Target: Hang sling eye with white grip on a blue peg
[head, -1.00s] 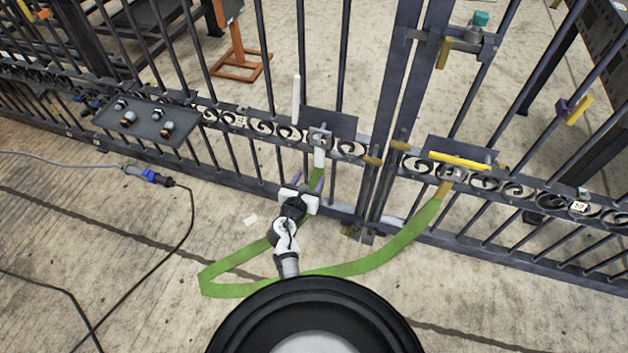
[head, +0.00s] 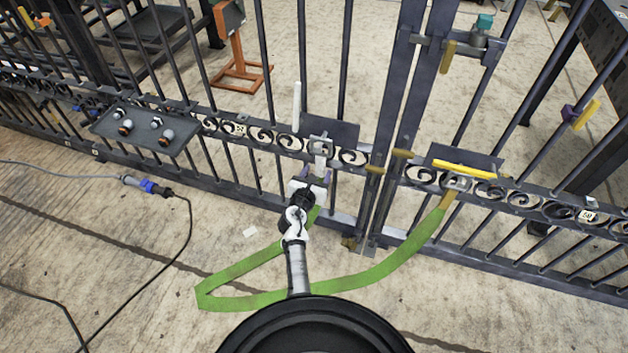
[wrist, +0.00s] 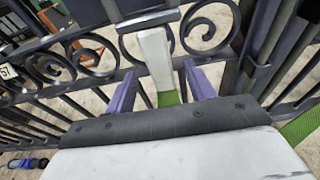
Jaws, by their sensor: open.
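The green sling (head: 385,268) hangs in a loop in front of the gate. Its white grip (head: 320,162) is upright at the left gate leaf, below a metal bracket; its other end has a yellow-brown grip (head: 447,201) at the right leaf. My gripper (head: 317,176) is open at the white grip. In the wrist view its purple fingers (wrist: 160,88) stand apart, one on each side of the lower part of the white grip (wrist: 155,57). The bracket partly hides the sling eye. I cannot clearly make out a blue peg.
A grey plate with several knobs (head: 146,131) is on the gate at left. A white upright bar (head: 297,106) and a yellow bar (head: 463,170) stand out from the gate. A teal-topped latch (head: 484,22) is higher up. A cable connector (head: 148,186) lies on the floor.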

